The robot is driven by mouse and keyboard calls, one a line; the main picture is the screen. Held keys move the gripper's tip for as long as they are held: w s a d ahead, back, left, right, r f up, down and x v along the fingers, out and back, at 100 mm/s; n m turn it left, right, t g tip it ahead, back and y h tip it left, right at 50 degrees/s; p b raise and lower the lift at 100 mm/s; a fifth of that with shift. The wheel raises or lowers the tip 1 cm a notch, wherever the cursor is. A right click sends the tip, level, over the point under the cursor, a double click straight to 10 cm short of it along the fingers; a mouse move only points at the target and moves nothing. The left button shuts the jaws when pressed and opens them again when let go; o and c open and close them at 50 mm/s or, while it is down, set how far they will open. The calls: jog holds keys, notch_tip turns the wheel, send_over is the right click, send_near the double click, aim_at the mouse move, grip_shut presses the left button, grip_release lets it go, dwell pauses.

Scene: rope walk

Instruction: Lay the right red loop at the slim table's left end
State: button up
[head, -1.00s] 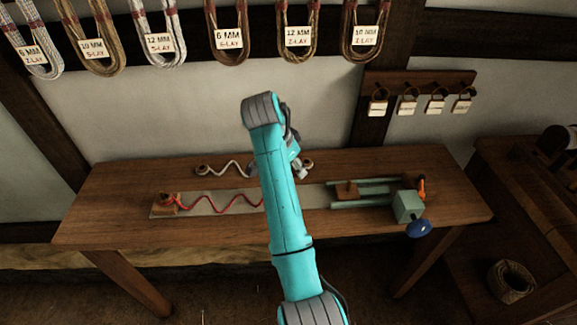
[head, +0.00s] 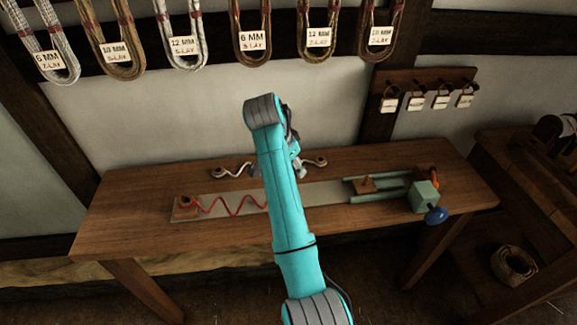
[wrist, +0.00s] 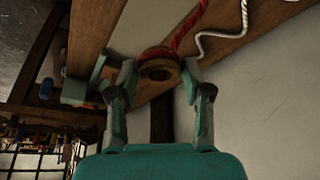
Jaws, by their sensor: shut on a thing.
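The slim wooden table (head: 130,235) runs across the head view. A red rope (head: 235,205) lies in waves along a pale strip on it; its left end is at a small wooden block (head: 185,205) near the table's left end. Its right end passes behind my arm. In the wrist view the right red loop (wrist: 152,52) is wrapped around a round wooden eye (wrist: 160,72) between my fingers. My gripper (wrist: 158,80) is shut on it. In the head view my gripper (head: 298,165) is mostly hidden behind my arm.
A white rope (head: 232,172) with round wooden ends lies behind the strip. A green vice-like device (head: 422,195) with a blue knob stands at the table's right. Labelled rope hanks (head: 252,40) hang on the wall above. The front left tabletop is clear.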

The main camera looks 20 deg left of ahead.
jog(key=shift+s+a, duration=0.1)
jog(key=shift+a, duration=0.15)
jog(key=s+a, duration=0.6)
jog(key=a, duration=0.3)
jog(key=s+a, duration=0.6)
jog(key=a, duration=0.4)
dwell(0.7)
